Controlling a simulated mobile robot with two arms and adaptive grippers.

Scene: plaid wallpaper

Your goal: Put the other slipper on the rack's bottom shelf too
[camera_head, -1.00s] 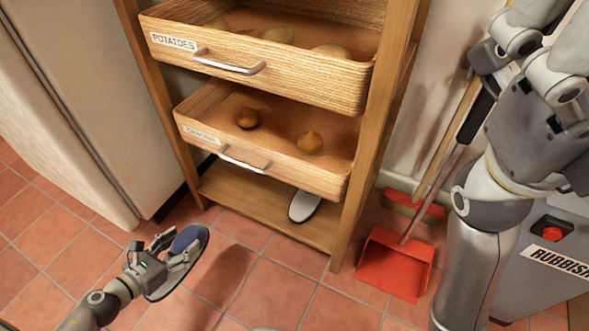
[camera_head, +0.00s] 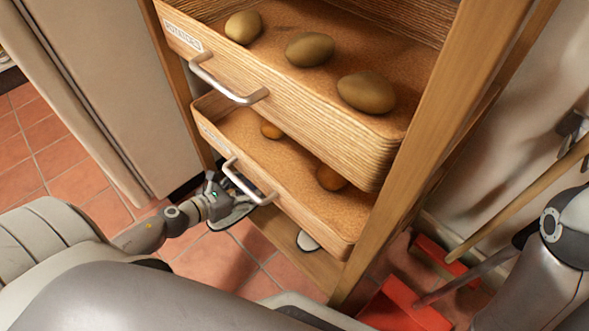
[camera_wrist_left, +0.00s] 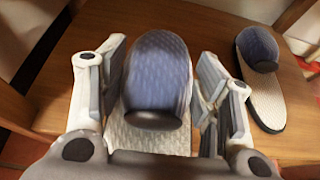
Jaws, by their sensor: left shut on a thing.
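My left gripper (camera_head: 222,196) is shut on a slipper with a blue upper and a pale woven sole (camera_wrist_left: 158,75), seen between the two fingers in the left wrist view. The other slipper (camera_wrist_left: 259,75) lies on the wooden bottom shelf (camera_wrist_left: 205,32), to the right of the held one. Its pale end (camera_head: 307,241) shows below the lower drawer in the head view. The held slipper is over the shelf's surface in the wrist view; contact cannot be told. My right gripper is out of view.
The lower drawer (camera_head: 300,190) with onions and the potato drawer (camera_head: 290,110) jut out above the shelf. The rack's front post (camera_head: 405,170) is at the right. A fridge (camera_head: 120,80) stands left, a red dustpan (camera_head: 400,308) right.

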